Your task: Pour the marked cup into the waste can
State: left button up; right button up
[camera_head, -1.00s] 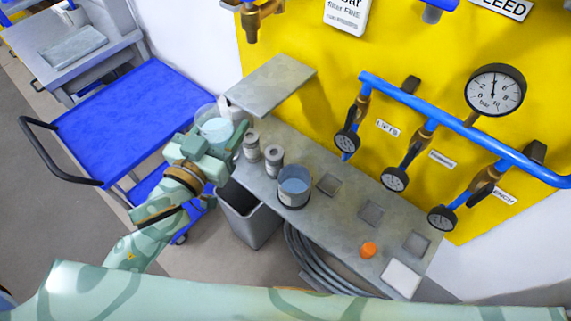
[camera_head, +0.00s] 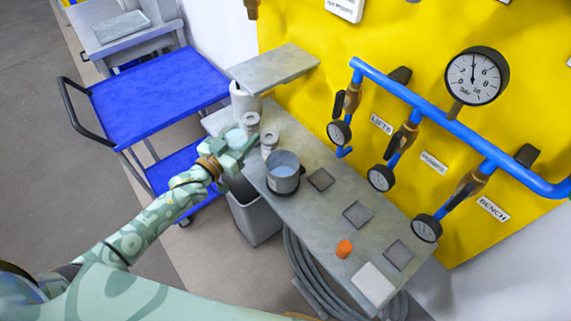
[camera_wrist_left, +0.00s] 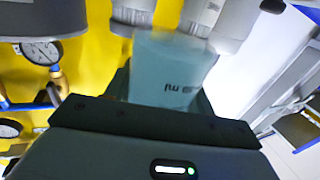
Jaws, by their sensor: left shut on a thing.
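My left gripper (camera_head: 238,147) is shut on a translucent cup (camera_head: 235,137) with pale blue contents. The cup is beside the small grey canisters at the bench's left end, a little above and behind the waste can's opening in the picture. In the left wrist view the cup (camera_wrist_left: 170,72) shows printed "ml" lettering. I cannot tell its exact tilt. The waste can (camera_head: 256,218) is a grey open bin on the floor by the bench's front edge. Its opening is partly hidden by my gripper and the bench. My right gripper is not in view.
On the grey bench (camera_head: 320,215) are two canisters (camera_head: 269,142), a grey pot of blue liquid (camera_head: 283,180), an orange cap (camera_head: 344,249) and a white block (camera_head: 373,285). A raised shelf (camera_head: 275,68) stands behind. A blue trolley (camera_head: 160,95) is left. A coiled hose (camera_head: 305,270) hangs below.

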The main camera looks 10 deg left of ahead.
pick_arm(q)
jog(key=shift+s+d+r+m+g+y+p, duration=0.15)
jog(key=shift+d+r+m, duration=0.15)
jog(key=shift+m, duration=0.35)
jog(key=shift+w+d+r+m+g+y+p, duration=0.1)
jog(key=shift+d+r+m+p, duration=0.1)
jog(key=shift+d+m, duration=0.4)
jog(key=shift+s+d+r+m+g+y+p, duration=0.15)
jog(key=shift+d+r+m, duration=0.1)
jog(key=shift+m, duration=0.5)
jog(key=shift+s+d+r+m, duration=0.1)
jog(key=shift+d+r+m, duration=0.4)
jog(key=shift+d+m, duration=0.45)
jog(key=shift+r+m+y, duration=0.25)
jog(key=shift+m+y, duration=0.05)
jog(key=shift+m, duration=0.25)
jog(key=shift+d+r+m, duration=0.15)
jog(key=shift+r+m, duration=0.15)
jog(key=shift+m, duration=0.3)
jog(key=shift+f+m+g+y+b, duration=0.3)
jog(key=shift+f+m+g+b, duration=0.1)
jog(key=shift+m, duration=0.4)
jog(key=shift+r+m+y+p, duration=0.5)
jog(key=shift+r+m, duration=0.3)
jog(key=shift+m, duration=0.6)
dwell(1.7)
